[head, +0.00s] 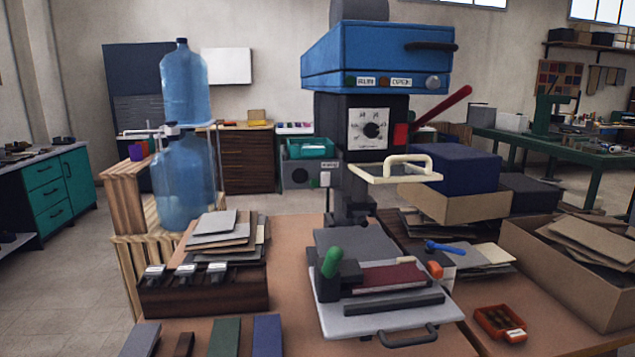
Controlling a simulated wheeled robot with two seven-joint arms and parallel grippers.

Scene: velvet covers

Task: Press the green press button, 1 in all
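A press machine with a blue head (375,55) stands on the brown table. A row of small controls with pale labels runs along the lower front of the head. A small dark green button (349,81) sits at the left of this row, beside a brown-red button (383,82). A round grey knob (432,83) is at the right. A larger rounded green knob (332,262) stands tilted on the grey press bed (390,318). I cannot tell from its look whether either green part is pressed. Neither of my grippers is in view.
A cream-handled clear guard (397,170) juts out below the head, and a red lever (442,106) sticks out right. Boards (222,238) and a dark block with metal clips (203,298) lie left. A cardboard box (575,290) and red tray (500,323) are right.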

